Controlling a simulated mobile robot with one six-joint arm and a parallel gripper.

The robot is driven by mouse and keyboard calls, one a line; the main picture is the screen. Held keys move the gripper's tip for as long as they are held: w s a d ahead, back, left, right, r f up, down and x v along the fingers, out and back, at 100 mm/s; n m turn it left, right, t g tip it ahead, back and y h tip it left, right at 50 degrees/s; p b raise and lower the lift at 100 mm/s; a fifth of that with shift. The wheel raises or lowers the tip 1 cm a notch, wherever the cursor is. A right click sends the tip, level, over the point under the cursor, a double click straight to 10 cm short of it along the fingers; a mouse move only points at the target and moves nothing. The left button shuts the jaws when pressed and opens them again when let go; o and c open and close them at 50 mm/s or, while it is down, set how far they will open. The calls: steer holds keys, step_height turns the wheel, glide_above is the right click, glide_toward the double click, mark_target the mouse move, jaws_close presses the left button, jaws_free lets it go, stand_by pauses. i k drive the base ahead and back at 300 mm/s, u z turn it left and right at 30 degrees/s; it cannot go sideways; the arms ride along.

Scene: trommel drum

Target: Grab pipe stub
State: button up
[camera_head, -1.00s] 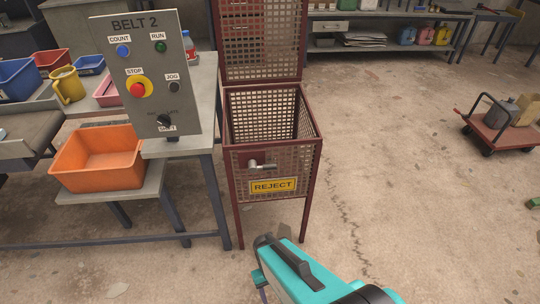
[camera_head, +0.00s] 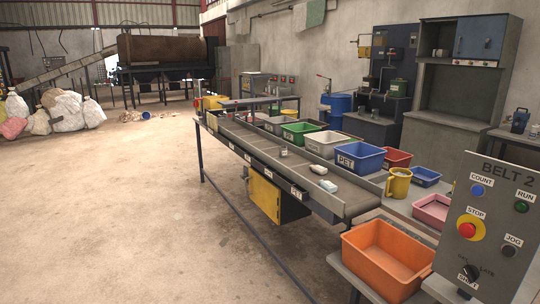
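I cannot make out a pipe stub for certain. A few small pale items lie on the sorting belt (camera_head: 262,144): a whitish piece (camera_head: 318,169), a flat pale piece (camera_head: 328,186) near the belt's near end, and a small upright pale item (camera_head: 284,153) farther along. They are too small to tell what they are. My gripper is not in view.
A blue PET bin (camera_head: 358,157), a white bin (camera_head: 325,144) and a green bin (camera_head: 300,131) line the belt's far side. An orange bin (camera_head: 388,258) stands below its near end, beside the BELT 2 panel (camera_head: 496,220). The floor at left (camera_head: 120,210) is open.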

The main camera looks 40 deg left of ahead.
mark_target(282, 150)
steer(key=u, duration=4.6)
steer(key=i, duration=0.1)
steer(key=z, duration=3.15)
steer(key=k, duration=0.9)
steer(key=z, duration=0.15)
steer(key=i, duration=0.7)
steer(key=z, duration=0.05)
